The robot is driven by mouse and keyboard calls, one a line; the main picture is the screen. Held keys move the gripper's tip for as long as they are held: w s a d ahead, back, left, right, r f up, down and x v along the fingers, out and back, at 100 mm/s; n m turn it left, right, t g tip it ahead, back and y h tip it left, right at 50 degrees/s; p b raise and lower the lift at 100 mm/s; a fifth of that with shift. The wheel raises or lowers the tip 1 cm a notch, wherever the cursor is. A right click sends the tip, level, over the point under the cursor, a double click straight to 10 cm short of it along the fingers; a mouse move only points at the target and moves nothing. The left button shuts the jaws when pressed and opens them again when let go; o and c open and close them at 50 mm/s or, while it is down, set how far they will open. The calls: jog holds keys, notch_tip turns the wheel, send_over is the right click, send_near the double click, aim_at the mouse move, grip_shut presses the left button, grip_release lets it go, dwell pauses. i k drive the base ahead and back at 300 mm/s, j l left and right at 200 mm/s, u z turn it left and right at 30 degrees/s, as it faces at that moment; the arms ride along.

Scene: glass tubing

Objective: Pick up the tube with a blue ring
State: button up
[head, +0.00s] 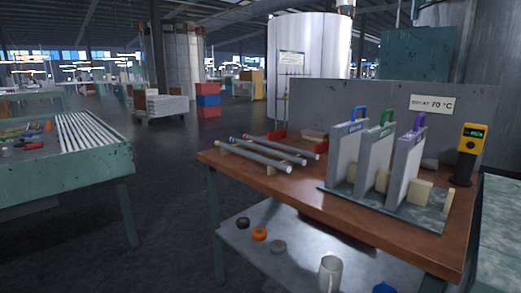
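Three pale glass tubes lie side by side on the left part of a brown table: a front tube (262,159), a middle tube (272,151) and a back tube (285,147). They slant from upper left to lower right and rest on small wooden supports (224,148). Small coloured marks show near their left ends, but they are too small to tell surely which tube has the blue ring. My gripper is not in view.
On the brown table (300,192), upright panels with blue, green and purple handles (380,160) stand at right, beside a yellow-black meter (470,150). A lower shelf (300,262) holds tape rolls and a mug (330,273). A green bench (95,165) is left; open floor (170,200) lies between.

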aim_at(294, 160)
jog(key=i+j+z, duration=0.1)
jog(key=i, duration=0.35)
jog(key=i+j, duration=0.3)
jog(key=i, duration=0.15)
jog(key=i+j+z, duration=0.15)
jog(key=i, duration=0.35)
jog(key=i+j, duration=0.3)
jog(key=i, duration=0.15)
jog(key=z, duration=0.05)
